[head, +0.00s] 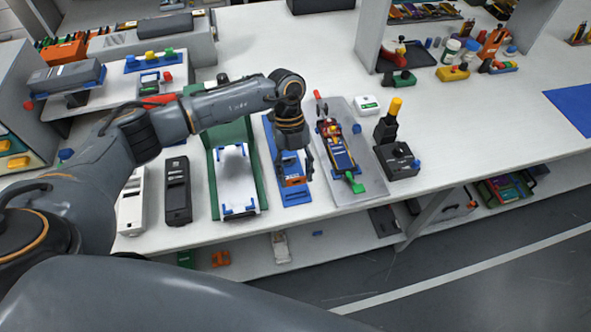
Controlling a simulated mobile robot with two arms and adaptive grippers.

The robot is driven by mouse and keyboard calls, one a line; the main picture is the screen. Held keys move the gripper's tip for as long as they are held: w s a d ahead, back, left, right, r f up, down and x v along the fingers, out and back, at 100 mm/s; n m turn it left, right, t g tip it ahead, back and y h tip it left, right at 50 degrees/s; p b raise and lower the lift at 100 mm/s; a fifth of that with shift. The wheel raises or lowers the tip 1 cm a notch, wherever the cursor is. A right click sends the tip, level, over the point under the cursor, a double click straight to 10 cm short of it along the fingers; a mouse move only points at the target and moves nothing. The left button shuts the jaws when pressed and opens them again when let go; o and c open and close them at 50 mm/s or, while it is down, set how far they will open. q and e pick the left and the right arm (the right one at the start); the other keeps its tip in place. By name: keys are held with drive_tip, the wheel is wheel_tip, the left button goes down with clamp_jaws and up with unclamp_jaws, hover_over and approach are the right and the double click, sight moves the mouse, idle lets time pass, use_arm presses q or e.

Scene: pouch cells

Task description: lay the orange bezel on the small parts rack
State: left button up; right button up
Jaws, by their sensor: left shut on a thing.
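My left gripper (293,168) reaches down over a narrow blue tray (294,199) at the middle of the bench. It is shut on a small orange piece (294,181), which looks like the orange bezel. The fingers and wrist hide part of the piece. I cannot tell whether the piece touches the blue tray or is held just above it. I cannot tell for sure which fixture is the small parts rack. My right gripper is not in view.
A green and white fixture (248,200) stands left of the blue tray. A grey plate (371,183) with a blue and yellow assembly lies to the right, beside a black device (397,161). Black (178,192) and white (131,208) units stand further left.

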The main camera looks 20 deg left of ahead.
sight(296, 183)
use_arm(q)
drive_tip(key=shift+f+b, duration=0.85)
drive_tip(key=shift+f, duration=0.7)
drive_tip(key=shift+p, duration=0.35)
drive_tip(key=shift+f+b, duration=1.05)
drive_tip(key=shift+f, duration=0.45)
drive_tip(key=o, duration=0.8)
drive_tip(key=shift+r, duration=0.1)
drive_tip(key=shift+o, duration=0.2)
drive_tip(key=shift+r, duration=0.1)
drive_tip(key=v, duration=1.1)
drive_tip(key=shift+r, duration=0.4)
drive_tip(key=shift+a, duration=0.15)
